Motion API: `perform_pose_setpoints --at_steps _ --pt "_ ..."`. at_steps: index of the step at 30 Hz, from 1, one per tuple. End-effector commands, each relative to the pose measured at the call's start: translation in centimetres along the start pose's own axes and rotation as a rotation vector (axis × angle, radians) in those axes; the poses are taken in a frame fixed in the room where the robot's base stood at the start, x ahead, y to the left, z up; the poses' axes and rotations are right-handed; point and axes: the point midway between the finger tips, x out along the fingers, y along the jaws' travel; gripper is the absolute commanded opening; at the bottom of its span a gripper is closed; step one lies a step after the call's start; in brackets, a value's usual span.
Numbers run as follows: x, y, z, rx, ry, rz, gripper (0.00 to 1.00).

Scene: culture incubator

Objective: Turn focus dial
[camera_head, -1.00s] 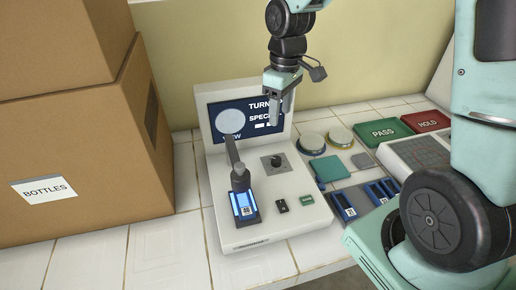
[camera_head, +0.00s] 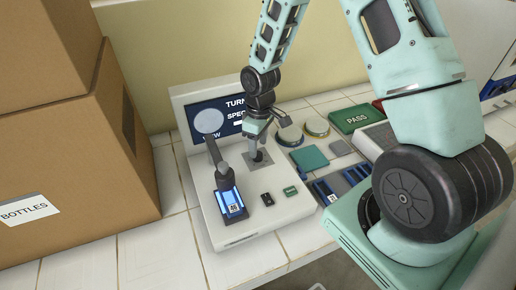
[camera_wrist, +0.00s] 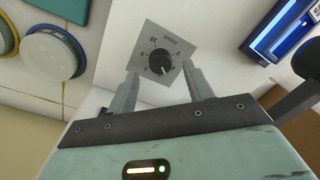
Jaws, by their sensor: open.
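The focus dial (camera_wrist: 160,62) is a black round knob on a grey square plate with markings, seen in the wrist view. It sits on the white instrument (camera_head: 236,232); in the head view my gripper mostly covers it, leaving part of its plate (camera_head: 264,161) in sight. My gripper (camera_wrist: 160,85) is open, with one finger on each side of the dial in the wrist view. The fingertips are close to the dial; I cannot tell whether they touch it. In the head view my gripper (camera_head: 257,154) points down over the dial. The instrument's screen (camera_head: 215,117) shows partly hidden text.
A lit blue slide (camera_head: 231,202) lies under the instrument's black arm. A small black switch (camera_head: 267,199) and a green button (camera_head: 291,191) are at its front. Round dishes (camera_head: 290,135), a teal square (camera_head: 309,157) and a green PASS pad (camera_head: 356,118) are right. Cardboard boxes (camera_head: 85,160) stand left.

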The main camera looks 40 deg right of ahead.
Motion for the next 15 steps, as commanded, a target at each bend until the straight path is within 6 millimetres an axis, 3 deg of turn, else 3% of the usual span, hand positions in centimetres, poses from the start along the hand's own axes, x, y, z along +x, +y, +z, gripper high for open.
perform_pose_setpoints --at_steps 6,15 --pt "2.5 0.0 0.0 -0.001 -0.002 -0.001 0.51" --pt "3.1 0.0 0.0 -0.001 0.000 0.001 0.51"
